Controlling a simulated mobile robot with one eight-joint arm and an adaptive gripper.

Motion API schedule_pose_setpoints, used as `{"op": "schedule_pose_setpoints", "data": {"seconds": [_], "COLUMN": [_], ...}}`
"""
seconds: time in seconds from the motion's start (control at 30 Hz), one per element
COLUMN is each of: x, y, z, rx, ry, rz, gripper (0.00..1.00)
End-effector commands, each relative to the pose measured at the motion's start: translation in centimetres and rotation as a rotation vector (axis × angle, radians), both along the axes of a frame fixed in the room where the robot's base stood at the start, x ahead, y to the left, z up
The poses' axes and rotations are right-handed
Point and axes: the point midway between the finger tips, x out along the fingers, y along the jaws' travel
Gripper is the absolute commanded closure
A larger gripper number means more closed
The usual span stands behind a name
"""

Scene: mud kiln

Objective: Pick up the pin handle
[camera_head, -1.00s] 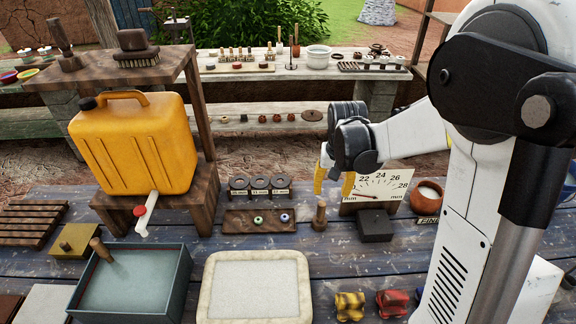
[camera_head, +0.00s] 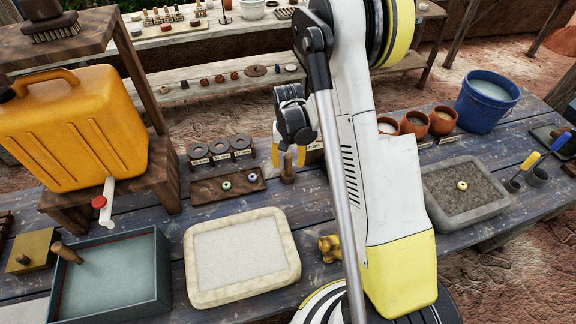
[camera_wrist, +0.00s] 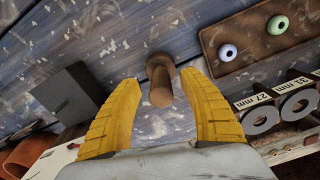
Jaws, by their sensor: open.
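The pin handle (camera_head: 288,172) is a small upright brown wooden peg with a wider round foot, standing on the blue-grey plank table (camera_head: 330,200). It also shows in the wrist view (camera_wrist: 160,88), between the two yellow fingers. My gripper (camera_head: 287,160) is open just above the pin handle in the head view. In the wrist view my gripper (camera_wrist: 160,80) has a finger on each side of the peg, with a gap at both sides. Nothing is held. I cannot tell how far the fingertips are above the table.
A wooden tray with small rings (camera_head: 208,193) and a row of labelled grey rings (camera_head: 220,147) stand close left of the pin handle. A dark block (camera_wrist: 66,95) lies on its other side. A pale-rimmed tray (camera_head: 192,270) and a yellow jerrycan (camera_head: 75,125) are farther off.

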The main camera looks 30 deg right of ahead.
Motion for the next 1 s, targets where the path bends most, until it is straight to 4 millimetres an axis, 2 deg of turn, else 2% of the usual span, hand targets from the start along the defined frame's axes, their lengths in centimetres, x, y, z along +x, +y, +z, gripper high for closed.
{"op": "schedule_pose_setpoints", "data": {"seconds": [0.03,0.17,0.4,0.47,0.5,0.57,0.6,1.0], "x": [-0.1,-0.1,-0.1,-0.1,-0.1,-0.1,-0.1,-0.1], "y": [0.1,0.1,0.1,0.1,0.1,0.1,0.1,0.1], "z": [-1.2,-3.0,-3.1,-3.1,-3.1,-3.1,-3.1,-2.9], "rx": [0.000,0.000,0.000,0.000,0.000,0.000,0.000,0.000], "ry": [0.000,0.000,0.000,0.000,0.000,0.000,0.000,0.000], "rz": [0.000,0.000,0.000,0.000,0.000,0.000,0.000,0.000], "gripper": [0.50,0.50,0.50,0.67,0.79,0.98,1.00,1.00]}}
